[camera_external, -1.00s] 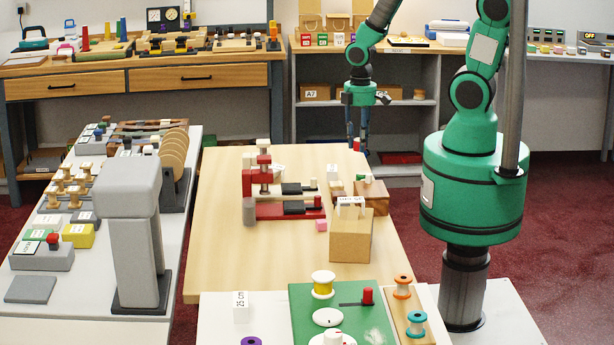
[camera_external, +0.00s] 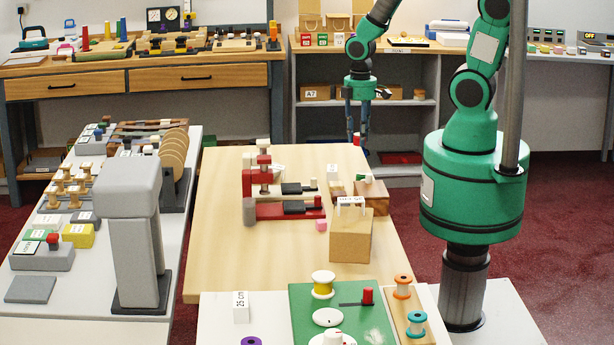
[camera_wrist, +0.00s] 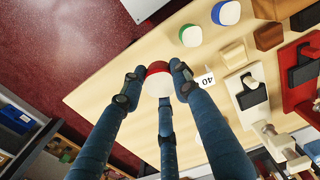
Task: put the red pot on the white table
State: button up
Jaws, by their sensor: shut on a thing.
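My gripper (camera_external: 357,145) hangs fingers down above the far end of the wooden table, near its back edge. In the wrist view its fingers (camera_wrist: 157,80) are closed around the red pot (camera_wrist: 158,70), which has a red top band and a white body. The pot is small and hard to make out in the external view. A white table surface (camera_external: 215,310) shows at the front of the external view, and another pale table (camera_external: 25,315) stands at the left. I cannot tell which one the task means.
Blue-and-white (camera_wrist: 226,12) and green-and-white (camera_wrist: 190,36) pots stand near the held pot in the wrist view. A grey post (camera_external: 138,235) rises at the left.

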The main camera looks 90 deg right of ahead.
jog(key=w+a+r+b, duration=0.1)
jog(key=w+a+r, duration=0.15)
jog(key=w, duration=1.35)
jog(key=w+a+r+b, duration=0.1)
jog(key=w+a, duration=0.2)
jog(key=w, duration=1.3)
jog(key=shift+m, duration=0.9)
jog(key=w+a+f, duration=0.2)
jog(key=w+a, duration=0.1)
jog(key=w, duration=0.1)
jog(key=w+a+f+p, duration=0.1)
jog(key=w+a+f, duration=0.2)
jog(key=w, duration=0.1)
jog(key=w+a+f+p, duration=0.1)
jog(key=w+a+f, duration=0.1)
jog(key=w+a, duration=0.1)
jog(key=shift+w+a+f, duration=0.15)
jog(key=shift+w+a, duration=0.1)
jog(key=shift+w, duration=0.55)
